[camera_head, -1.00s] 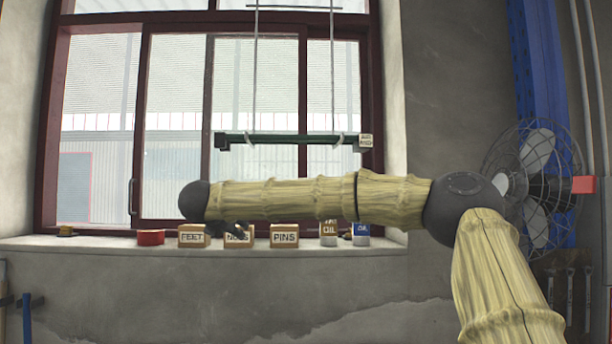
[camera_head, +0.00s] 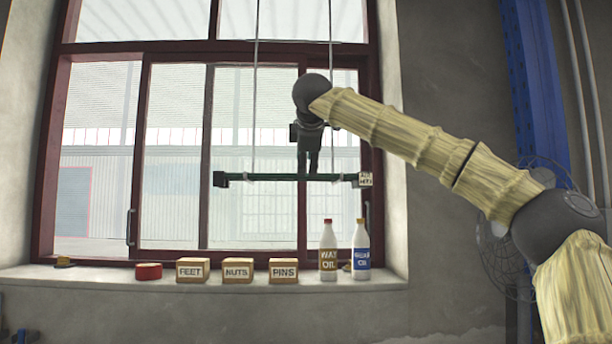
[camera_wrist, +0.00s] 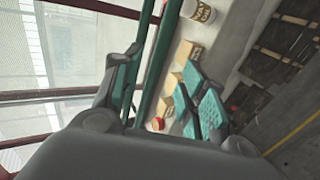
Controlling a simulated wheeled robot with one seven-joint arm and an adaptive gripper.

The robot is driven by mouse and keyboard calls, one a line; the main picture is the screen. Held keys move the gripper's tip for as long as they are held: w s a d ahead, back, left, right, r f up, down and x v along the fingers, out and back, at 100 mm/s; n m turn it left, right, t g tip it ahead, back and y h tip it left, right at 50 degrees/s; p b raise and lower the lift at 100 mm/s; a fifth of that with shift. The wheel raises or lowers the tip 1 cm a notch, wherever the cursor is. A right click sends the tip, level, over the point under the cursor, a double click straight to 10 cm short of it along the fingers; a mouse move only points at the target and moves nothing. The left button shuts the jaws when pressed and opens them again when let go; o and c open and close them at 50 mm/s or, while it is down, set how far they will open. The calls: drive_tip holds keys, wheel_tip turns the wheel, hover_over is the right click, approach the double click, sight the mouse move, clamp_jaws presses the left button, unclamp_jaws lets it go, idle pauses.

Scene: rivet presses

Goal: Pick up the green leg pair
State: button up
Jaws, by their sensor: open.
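The green leg pair (camera_head: 270,178) is a thin dark green bar hanging level on two cords in front of the window, with a small tag at its right end. In the wrist view it shows as two parallel green rods (camera_wrist: 149,62) running lengthwise between my fingers. My gripper (camera_head: 309,172) points down, open, with its fingertips at the height of the bar, right of its middle. It also shows in the wrist view (camera_wrist: 165,88), with teal pads on its fingers. I cannot tell whether either finger touches the rods.
On the sill below stand boxes marked FEET (camera_head: 192,271), NUTS (camera_head: 238,271) and PINS (camera_head: 284,271), a red round thing (camera_head: 148,272), and WAY OIL (camera_head: 328,255) and GEAR OIL (camera_head: 361,250) bottles. The two hanging cords (camera_head: 256,100) flank my gripper. A fan (camera_head: 500,255) is at right.

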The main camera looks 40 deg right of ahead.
drive_tip(key=p+x, duration=0.4)
drive_tip(key=x, duration=0.2)
drive_tip(key=shift+w+d+p, duration=0.1)
drive_tip(key=shift+w+p, duration=0.15)
drive_tip(key=shift+p, duration=0.15)
clamp_jaws()
